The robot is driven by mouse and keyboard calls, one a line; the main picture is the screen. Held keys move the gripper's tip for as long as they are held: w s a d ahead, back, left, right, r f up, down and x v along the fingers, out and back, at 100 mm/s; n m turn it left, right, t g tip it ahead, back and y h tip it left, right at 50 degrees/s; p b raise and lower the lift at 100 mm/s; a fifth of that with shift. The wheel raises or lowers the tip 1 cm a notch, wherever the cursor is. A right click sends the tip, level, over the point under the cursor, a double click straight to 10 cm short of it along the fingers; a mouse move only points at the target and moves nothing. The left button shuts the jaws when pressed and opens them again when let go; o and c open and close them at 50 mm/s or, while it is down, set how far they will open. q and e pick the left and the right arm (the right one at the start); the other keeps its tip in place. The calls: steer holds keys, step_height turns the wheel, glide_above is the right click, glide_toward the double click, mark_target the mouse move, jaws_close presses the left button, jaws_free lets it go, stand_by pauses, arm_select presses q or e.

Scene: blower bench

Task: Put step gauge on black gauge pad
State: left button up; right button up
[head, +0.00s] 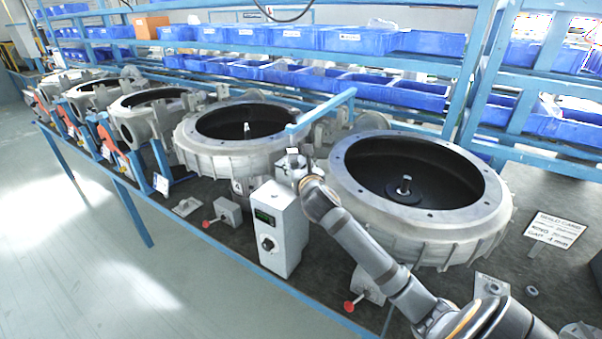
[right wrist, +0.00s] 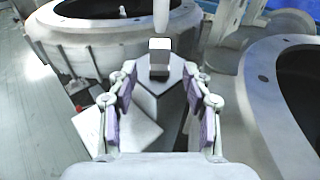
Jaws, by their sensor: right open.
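A grey metal stepped block, which looks like the step gauge (right wrist: 159,57), stands between the fingers of my right gripper (right wrist: 160,108) in the right wrist view. Its small square top is narrower than the body below. In the head view the top of the step gauge (head: 293,157) shows just above my right gripper (head: 291,172), between two blower housings. The gripper is open, with a finger on each side of the block; I cannot tell whether they touch it. I cannot make out the black gauge pad against the dark bench top. My left gripper is not in view.
A white control box (head: 275,230) stands just left of my right arm. Large round housings stand left (head: 245,135) and right (head: 420,195) of the gripper. A printed card (head: 553,230) lies at the right, with bare dark bench (head: 560,195) behind it.

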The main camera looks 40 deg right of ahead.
steer(key=v, duration=0.4)
steer(key=shift+s+a, duration=0.1)
steer(key=shift+s, duration=0.1)
stand_by(0.3)
